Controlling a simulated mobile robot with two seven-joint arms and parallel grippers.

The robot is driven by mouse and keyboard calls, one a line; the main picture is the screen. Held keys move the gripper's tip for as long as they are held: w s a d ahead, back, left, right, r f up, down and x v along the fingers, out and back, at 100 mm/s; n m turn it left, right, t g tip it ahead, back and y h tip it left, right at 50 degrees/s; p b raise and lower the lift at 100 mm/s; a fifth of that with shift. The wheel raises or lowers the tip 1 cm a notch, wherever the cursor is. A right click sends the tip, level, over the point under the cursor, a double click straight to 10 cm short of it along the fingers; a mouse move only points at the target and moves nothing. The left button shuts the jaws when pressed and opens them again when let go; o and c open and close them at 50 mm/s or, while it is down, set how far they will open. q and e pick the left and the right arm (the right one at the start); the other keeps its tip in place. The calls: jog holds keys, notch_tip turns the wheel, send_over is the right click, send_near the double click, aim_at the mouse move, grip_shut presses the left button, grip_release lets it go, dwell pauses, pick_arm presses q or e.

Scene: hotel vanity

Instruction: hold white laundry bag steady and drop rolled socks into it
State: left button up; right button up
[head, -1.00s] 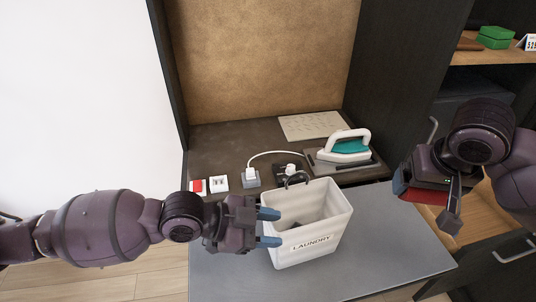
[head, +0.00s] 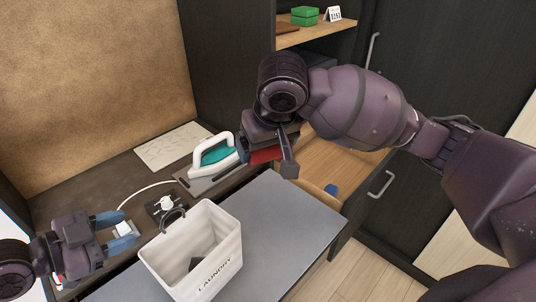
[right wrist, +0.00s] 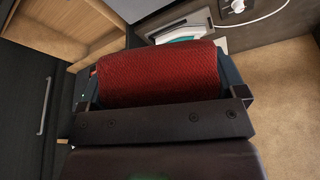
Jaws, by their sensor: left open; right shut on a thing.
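The white laundry bag (head: 211,279), a stiff open-topped bin lettered LAUNDRY, stands upright on the grey counter in the head view. A dark item lies inside it. My left gripper (head: 118,232) is open to the left of the bag, its blue fingers apart from the bag's wall. My right gripper (head: 266,152) is shut on the red rolled socks (head: 266,156), beyond and to the right of the bag, near the iron. The socks also show in the right wrist view (right wrist: 160,75), held across between the fingers.
A white and teal iron (head: 213,153) rests on a dark pad behind the bag. An open wooden drawer (head: 310,178) holds a blue item (head: 331,190). The grey counter (head: 285,225) right of the bag is clear.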

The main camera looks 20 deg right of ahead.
aim_at(167, 213)
pick_arm(q)
jog(key=shift+x, duration=6)
pick_arm(e)
jog(key=s+a+r+n+g+y, duration=0.2)
jog(key=a+n+g, duration=0.1)
jog(key=a+n, duration=0.8)
jog(key=s+a+r+n+g+y, duration=0.2)
jog(key=s+a+r+n+g, duration=0.1)
jog(key=a+n, duration=0.8)
jog(key=shift+r+n+g, duration=0.15)
jog(key=shift+n+g, duration=0.35)
jog(key=shift+n, duration=0.6)
jog(key=shift+a, duration=0.1)
